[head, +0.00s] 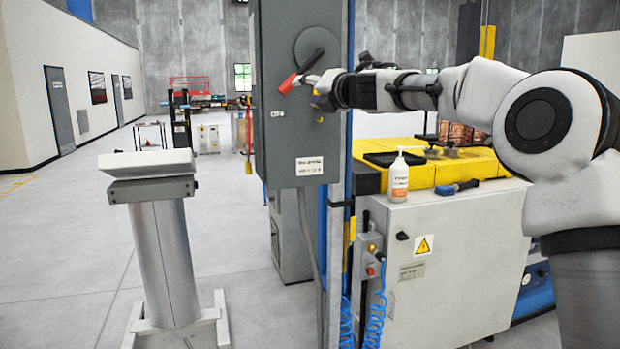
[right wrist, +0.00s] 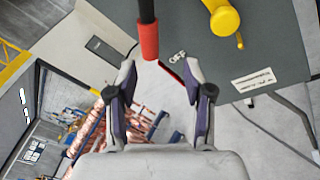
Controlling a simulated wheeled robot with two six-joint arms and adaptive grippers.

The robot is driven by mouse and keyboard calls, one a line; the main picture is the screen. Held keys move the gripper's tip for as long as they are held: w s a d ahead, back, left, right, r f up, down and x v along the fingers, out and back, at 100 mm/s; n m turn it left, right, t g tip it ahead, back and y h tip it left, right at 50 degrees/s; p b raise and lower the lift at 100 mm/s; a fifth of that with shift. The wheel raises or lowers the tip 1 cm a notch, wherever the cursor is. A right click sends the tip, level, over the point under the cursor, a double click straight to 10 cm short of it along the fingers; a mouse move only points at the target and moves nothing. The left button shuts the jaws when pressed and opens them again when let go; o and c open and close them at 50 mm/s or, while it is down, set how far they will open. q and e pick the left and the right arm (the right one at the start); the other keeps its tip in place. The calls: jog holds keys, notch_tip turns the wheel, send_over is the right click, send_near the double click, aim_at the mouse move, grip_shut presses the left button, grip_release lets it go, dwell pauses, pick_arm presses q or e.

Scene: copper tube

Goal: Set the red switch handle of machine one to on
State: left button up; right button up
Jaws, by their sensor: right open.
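The grey switch cabinet (head: 275,140) stands in the middle of the head view. A round grey disc is on its face, and the switch handle (head: 288,84) slants down and left from it, with a dark shaft and red grip. My right gripper (head: 312,82) comes in from the right, beside the red grip. In the right wrist view the red grip (right wrist: 148,41) hangs on its black shaft at the top, just ahead of my open fingertips (right wrist: 158,70). I cannot tell whether they touch it. My left gripper is out of view.
A yellow knob (right wrist: 225,20) sticks out from the cabinet in the right wrist view. A yellow-topped machine (head: 450,170) with a white bottle (head: 398,178) stands right of the cabinet. A grey pedestal (head: 165,240) stands at the left front. Floor left of it is clear.

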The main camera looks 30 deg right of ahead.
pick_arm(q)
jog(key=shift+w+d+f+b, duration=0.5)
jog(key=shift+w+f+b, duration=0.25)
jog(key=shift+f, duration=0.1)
pick_arm(e)
jog(key=w+f+g, duration=0.1)
jog(key=w+f, duration=0.1)
jog(key=f, duration=0.4)
jog(key=w+a+f+g, duration=0.1)
jog(key=w+f, duration=0.1)
jog(key=f, duration=0.5)
jog(key=w+a+f+g, duration=0.1)
jog(key=w+f, duration=0.2)
jog(key=f, duration=0.4)
jog(key=shift+f, duration=0.25)
jog(key=shift+c, duration=0.4)
